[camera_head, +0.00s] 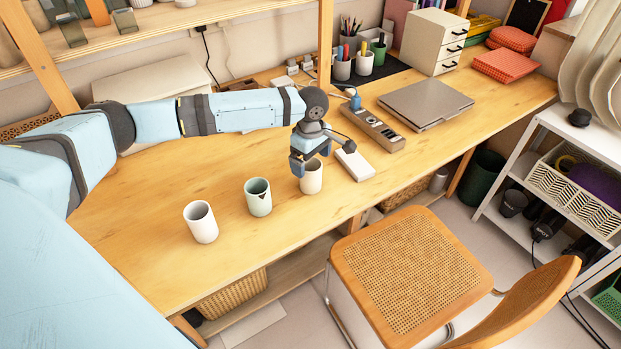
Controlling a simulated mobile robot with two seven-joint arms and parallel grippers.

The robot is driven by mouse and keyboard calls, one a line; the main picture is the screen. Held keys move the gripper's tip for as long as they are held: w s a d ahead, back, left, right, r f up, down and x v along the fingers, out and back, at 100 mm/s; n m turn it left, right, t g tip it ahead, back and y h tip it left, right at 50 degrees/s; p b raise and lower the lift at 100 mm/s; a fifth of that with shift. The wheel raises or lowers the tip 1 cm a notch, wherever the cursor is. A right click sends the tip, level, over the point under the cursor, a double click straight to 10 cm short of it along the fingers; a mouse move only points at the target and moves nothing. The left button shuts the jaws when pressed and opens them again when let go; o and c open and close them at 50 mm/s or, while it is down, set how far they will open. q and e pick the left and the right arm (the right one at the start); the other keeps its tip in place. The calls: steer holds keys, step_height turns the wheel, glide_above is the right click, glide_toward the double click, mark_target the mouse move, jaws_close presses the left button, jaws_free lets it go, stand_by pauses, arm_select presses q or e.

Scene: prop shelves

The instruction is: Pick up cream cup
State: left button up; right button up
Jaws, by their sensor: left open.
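Three cups stand upright in a slanting row on the wooden desk. The cream cup (312,179) is the rightmost one; its upper part is partly covered by my left gripper. My left gripper (309,162) is open and points down at the cream cup's rim, with its dark blue fingers close around the top. I cannot tell whether they touch it. A pale green cup (258,200) with a dark mark stands to its left, and a white cup (201,225) stands farther left. My right gripper is not in view.
A closed laptop (426,103) lies farther back. A chair (410,265) stands at the desk's front edge. The desk in front of the cups is clear.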

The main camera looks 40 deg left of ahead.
arm_select(q)
steer(key=shift+s+f, duration=0.15)
steer(key=shift+f, duration=2.3)
